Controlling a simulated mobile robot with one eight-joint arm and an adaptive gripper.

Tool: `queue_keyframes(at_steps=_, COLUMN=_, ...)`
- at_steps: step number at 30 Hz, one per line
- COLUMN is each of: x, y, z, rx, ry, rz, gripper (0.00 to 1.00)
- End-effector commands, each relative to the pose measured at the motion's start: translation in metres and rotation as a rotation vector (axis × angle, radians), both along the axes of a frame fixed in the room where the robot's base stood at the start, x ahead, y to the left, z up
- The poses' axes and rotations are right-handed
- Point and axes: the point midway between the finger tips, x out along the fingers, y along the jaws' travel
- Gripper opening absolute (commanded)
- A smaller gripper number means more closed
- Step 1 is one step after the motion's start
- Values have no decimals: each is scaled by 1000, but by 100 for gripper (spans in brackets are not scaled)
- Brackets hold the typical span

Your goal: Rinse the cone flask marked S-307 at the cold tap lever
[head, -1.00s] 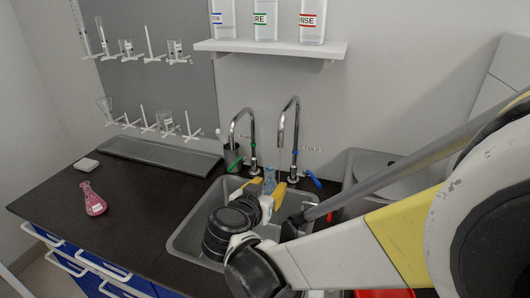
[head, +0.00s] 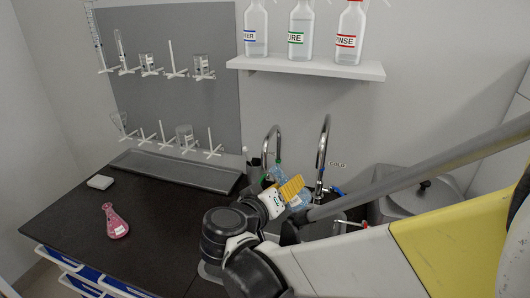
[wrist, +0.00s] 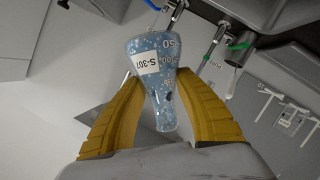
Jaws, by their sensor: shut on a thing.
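The cone flask marked S-307 (wrist: 158,75) is clear with blue, speckled contents or coating. My gripper (wrist: 160,110) is shut on it, with one yellow finger on each side of its narrow part. Its label faces the wrist camera. In the head view my gripper (head: 290,188) holds the flask (head: 306,199) tilted in front of the taps, above the sink area. The cold tap (head: 323,148) rises behind and to the right of it, its blue lever (head: 337,190) near the flask. My arm hides most of the sink.
A second tap (head: 271,133) stands left of the cold tap; its green lever (wrist: 240,46) shows in the wrist view. A pink flask (head: 115,222) stands on the dark counter at left. A shelf (head: 310,68) holds three bottles. Glassware hangs on a grey rack (head: 170,85).

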Motion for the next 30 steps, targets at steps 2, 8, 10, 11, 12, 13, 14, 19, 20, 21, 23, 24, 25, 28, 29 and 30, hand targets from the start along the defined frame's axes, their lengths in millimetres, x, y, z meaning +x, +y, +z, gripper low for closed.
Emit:
queue_keyframes(at_steps=2, x=-1, y=-2, z=0, rx=-109, ry=44, rz=1, gripper=4)
queue_keyframes(at_steps=8, x=-3, y=-8, z=8, rx=-399, ry=162, rz=-1, gripper=4)
queue_keyframes(at_steps=10, x=-4, y=-10, z=11, rx=-496, ry=202, rz=-1, gripper=4)
queue_keyframes(at_steps=11, x=-4, y=-10, z=13, rx=-537, ry=218, rz=-1, gripper=4)
queue_keyframes(at_steps=12, x=-4, y=-11, z=14, rx=-590, ry=240, rz=-1, gripper=4)
queue_keyframes(at_steps=13, x=-5, y=-11, z=16, rx=-622, ry=253, rz=-1, gripper=4)
queue_keyframes(at_steps=14, x=-5, y=-12, z=17, rx=-651, ry=266, rz=-1, gripper=4)
queue_keyframes(at_steps=19, x=-5, y=-12, z=23, rx=-820, ry=336, rz=-1, gripper=4)
queue_keyframes(at_steps=20, x=-5, y=-12, z=24, rx=-851, ry=348, rz=-1, gripper=4)
queue_keyframes(at_steps=21, x=-5, y=-12, z=25, rx=-891, ry=365, rz=-1, gripper=4)
queue_keyframes(at_steps=23, x=-5, y=-12, z=28, rx=-953, ry=389, rz=-1, gripper=4)
queue_keyframes(at_steps=24, x=-5, y=-12, z=29, rx=-992, ry=406, rz=0, gripper=4)
queue_keyframes(at_steps=25, x=-5, y=-12, z=30, rx=-1023, ry=418, rz=-1, gripper=4)
queue_keyframes(at_steps=28, x=-4, y=-11, z=34, rx=-1130, ry=462, rz=-1, gripper=4)
queue_keyframes(at_steps=29, x=-4, y=-10, z=35, rx=-1163, ry=476, rz=0, gripper=4)
queue_keyframes(at_steps=30, x=-4, y=-10, z=37, rx=-1208, ry=494, rz=-1, gripper=4)
